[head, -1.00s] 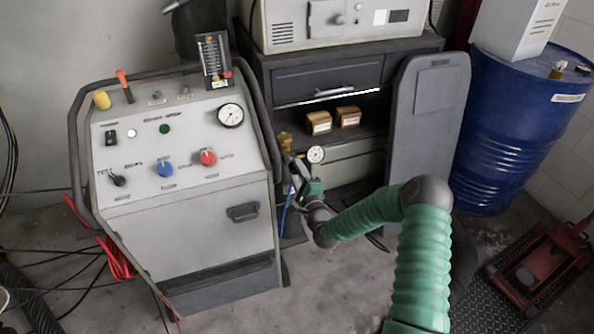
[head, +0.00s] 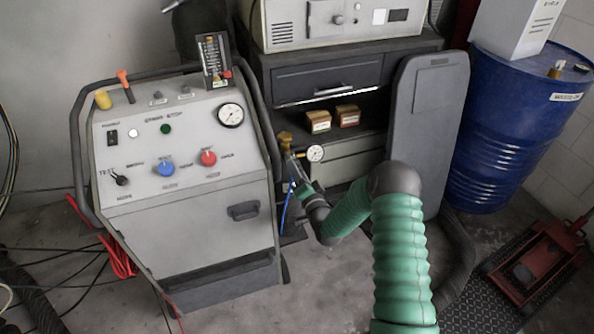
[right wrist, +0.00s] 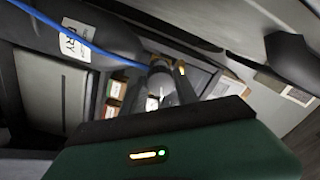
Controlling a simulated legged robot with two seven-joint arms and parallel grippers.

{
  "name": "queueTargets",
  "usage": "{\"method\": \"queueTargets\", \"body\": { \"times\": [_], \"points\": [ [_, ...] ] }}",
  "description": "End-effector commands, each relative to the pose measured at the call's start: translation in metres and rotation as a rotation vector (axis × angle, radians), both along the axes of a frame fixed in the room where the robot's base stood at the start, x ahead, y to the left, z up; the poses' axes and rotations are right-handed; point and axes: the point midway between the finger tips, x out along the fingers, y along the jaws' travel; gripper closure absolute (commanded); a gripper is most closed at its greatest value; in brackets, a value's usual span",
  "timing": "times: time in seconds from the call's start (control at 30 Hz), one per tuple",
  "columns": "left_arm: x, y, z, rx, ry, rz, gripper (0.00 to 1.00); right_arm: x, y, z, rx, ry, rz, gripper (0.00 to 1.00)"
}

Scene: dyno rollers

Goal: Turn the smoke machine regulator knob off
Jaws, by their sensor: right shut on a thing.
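The smoke machine (head: 190,220) is the grey sloped-panel cabinet at the left in the head view. Beside its right edge stands a brass-coloured regulator (head: 285,141) with a round white gauge (head: 315,153). My right gripper (head: 292,160) is at the regulator, just below its brass top, and its jaws are shut on the knob. The arm hides part of the regulator's lower side. The knob's turn angle cannot be read. My left gripper is not in view.
A dark cabinet (head: 330,84) with small boxes on its shelf stands behind the regulator. A grey panel (head: 428,130) leans to its right, by a blue barrel (head: 500,140). A blue hose (head: 286,208) hangs below the gripper. Red and black cables lie at the left.

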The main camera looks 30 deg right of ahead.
Motion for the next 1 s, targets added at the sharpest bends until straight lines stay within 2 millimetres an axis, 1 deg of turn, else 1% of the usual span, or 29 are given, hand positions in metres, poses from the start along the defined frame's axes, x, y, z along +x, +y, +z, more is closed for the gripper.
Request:
{"method": "queueTargets", "body": {
  "times": [0.03,0.8,1.0],
  "points": [
    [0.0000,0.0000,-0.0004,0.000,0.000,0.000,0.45,-0.0017,0.0044,-0.0079,-0.035,0.027,0.008,1.00],
    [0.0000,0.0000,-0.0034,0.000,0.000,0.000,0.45,-0.0023,0.0013,-0.0095,-0.745,0.198,0.010,1.00],
    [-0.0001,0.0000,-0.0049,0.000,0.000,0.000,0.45,-0.0024,0.0009,-0.0094,-0.907,0.236,0.010,1.00]
  ]
}}
